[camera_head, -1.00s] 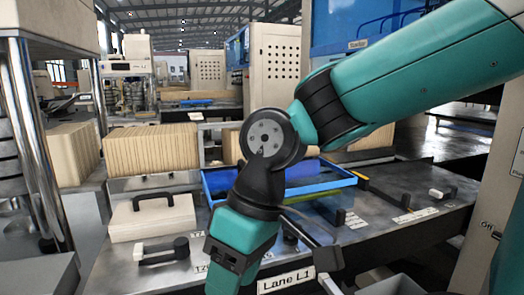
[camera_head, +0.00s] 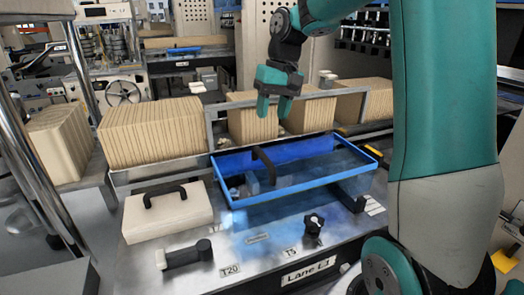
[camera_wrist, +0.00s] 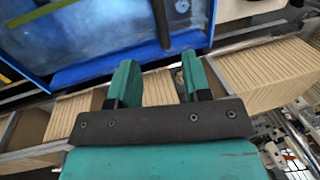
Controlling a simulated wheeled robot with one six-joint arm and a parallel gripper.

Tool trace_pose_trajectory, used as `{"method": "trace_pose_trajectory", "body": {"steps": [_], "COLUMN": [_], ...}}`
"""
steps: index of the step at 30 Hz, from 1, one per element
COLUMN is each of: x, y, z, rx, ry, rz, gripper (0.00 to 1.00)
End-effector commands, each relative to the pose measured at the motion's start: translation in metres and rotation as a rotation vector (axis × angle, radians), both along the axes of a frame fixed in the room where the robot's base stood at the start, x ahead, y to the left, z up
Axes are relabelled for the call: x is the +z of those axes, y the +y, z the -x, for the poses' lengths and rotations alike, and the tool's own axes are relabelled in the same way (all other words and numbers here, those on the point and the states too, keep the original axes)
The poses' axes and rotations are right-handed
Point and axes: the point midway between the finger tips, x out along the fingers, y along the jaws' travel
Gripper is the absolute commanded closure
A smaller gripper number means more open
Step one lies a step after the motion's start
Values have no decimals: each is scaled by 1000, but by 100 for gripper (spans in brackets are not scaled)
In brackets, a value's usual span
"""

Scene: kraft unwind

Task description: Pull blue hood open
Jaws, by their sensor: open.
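The blue hood (camera_head: 287,197) is a blue-framed, clear-topped cover on the metal bench, with a dark bar handle (camera_head: 264,166) at its left middle. In the wrist view the blue frame (camera_wrist: 130,66) fills the upper left, and the dark handle (camera_wrist: 161,22) shows at the top. My gripper (camera_head: 275,112) is open and empty, with green fingers pointing down. It is above and behind the hood's back edge, apart from the handle. In the wrist view my two fingers (camera_wrist: 155,82) stand apart with nothing gripped between them.
A beige box cover (camera_head: 160,222) with a black handle sits left of the hood. A black lever (camera_head: 190,254) and a black knob (camera_head: 313,224) stand on the front bench.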

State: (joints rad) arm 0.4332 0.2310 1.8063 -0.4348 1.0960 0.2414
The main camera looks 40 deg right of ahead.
Motion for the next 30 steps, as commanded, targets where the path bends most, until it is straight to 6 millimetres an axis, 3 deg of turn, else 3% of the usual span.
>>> {"method": "trace_pose_trajectory", "body": {"steps": [9, 15, 27, 28, 30], "x": [-68, -95, -105, -105, -104], "y": [16, 22, 24, 24, 23], "z": [-4, -6, -6, -6, -6], "rx": [5, 6, 6, 6, 6], "ry": [5, 2, -1, -1, -1], "rz": [-1, -1, 1, 1, 1], "gripper": [56, 56, 56, 58, 74]}}
